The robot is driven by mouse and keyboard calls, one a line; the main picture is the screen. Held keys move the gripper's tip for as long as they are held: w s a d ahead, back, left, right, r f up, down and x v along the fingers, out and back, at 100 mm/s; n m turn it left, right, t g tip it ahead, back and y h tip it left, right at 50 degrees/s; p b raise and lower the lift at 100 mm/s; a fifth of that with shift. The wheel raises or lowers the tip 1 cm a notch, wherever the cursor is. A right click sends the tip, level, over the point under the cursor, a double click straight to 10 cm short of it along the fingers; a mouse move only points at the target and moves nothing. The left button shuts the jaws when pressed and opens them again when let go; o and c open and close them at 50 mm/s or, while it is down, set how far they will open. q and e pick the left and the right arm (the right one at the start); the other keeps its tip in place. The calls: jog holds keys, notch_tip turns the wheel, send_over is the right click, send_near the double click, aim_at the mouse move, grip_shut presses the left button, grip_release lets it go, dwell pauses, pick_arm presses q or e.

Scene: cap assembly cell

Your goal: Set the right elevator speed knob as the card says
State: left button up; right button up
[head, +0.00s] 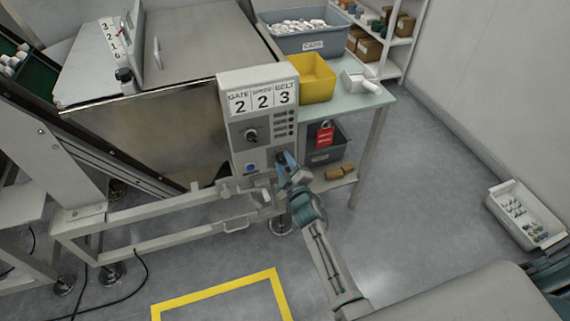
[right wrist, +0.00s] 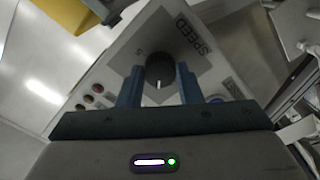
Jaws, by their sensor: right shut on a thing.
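The grey control box (head: 235,150) stands at the front of the machine. The card (head: 262,99) on top reads GATE 2, SPEED 2, BELT 3. My right gripper (head: 282,158) is at the lower right of the box face and hides what is behind it in the head view. In the right wrist view, the black speed knob (right wrist: 160,68) sits between the two blue fingers, beside the printed word SPEED. A white pointer mark on it faces down in that view. The gripper is shut on this knob. My left gripper is out of view.
Another black knob (head: 251,135) and a blue button (head: 251,168) are on the box face. A yellow bin (head: 313,78) and a red tag (head: 325,135) are to its right. A metal rail (head: 190,212) runs below.

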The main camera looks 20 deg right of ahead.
jog(key=o, duration=1)
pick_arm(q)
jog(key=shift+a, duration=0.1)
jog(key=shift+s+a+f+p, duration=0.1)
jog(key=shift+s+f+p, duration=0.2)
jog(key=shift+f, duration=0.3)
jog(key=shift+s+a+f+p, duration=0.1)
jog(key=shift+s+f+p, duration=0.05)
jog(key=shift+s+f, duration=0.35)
pick_arm(e)
jog(key=s, duration=1.1)
jog(key=shift+d, duration=0.15)
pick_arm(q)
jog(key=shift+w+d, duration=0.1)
